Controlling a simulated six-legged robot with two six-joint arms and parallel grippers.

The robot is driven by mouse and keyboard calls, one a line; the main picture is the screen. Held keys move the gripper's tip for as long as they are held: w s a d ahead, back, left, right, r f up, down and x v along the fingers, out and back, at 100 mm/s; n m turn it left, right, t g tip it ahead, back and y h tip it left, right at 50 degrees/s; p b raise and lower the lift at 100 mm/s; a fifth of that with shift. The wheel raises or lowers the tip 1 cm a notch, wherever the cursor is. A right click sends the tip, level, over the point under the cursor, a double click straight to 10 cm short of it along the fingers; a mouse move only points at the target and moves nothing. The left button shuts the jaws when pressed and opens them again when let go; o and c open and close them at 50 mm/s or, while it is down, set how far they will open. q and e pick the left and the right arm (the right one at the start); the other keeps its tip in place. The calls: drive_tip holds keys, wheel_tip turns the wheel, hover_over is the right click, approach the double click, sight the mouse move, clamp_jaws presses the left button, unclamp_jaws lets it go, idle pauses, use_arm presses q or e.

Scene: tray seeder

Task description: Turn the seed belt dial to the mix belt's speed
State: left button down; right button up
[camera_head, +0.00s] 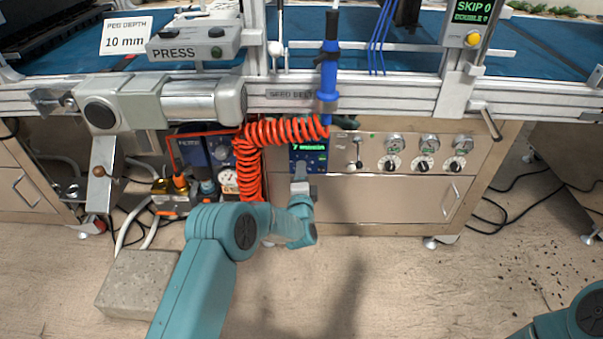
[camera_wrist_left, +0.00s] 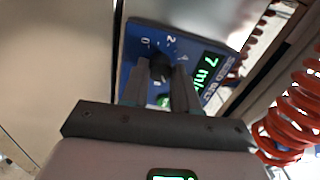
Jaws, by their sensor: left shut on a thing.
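The seed belt control box (camera_head: 322,146) is blue with a green display that reads 7 m/min. It sits on the front of the machine under a "SEED BELT" label (camera_head: 290,94). In the left wrist view its blue face (camera_wrist_left: 136,31) shows a scale with 0, 2 and 4, and the black dial (camera_wrist_left: 160,66) stands between my fingers. My left gripper (camera_wrist_left: 160,88) is shut on the dial; in the head view the gripper (camera_head: 300,176) hides it. The dial's pointer is hard to make out. My right gripper is out of view.
An orange coiled hose (camera_head: 249,165) hangs just left of the box, close to my left gripper. A blue tool (camera_head: 329,65) hangs above. Several other knobs (camera_head: 424,164) and a toggle switch (camera_head: 358,160) sit to the right. A concrete block (camera_head: 137,283) lies on the floor.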

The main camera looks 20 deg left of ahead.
use_arm(q)
drive_tip(key=shift+a+m, duration=0.1)
drive_tip(key=shift+m, duration=0.2)
drive_tip(key=c, duration=0.8)
unclamp_jaws()
drive_tip(key=shift+c, duration=0.2)
drive_tip(key=r+p+v, duration=0.1)
drive_tip(key=p+v, duration=0.4)
drive_tip(key=v, duration=1.1)
drive_tip(key=shift+s+f, duration=0.2)
drive_tip(key=shift+f, duration=0.3)
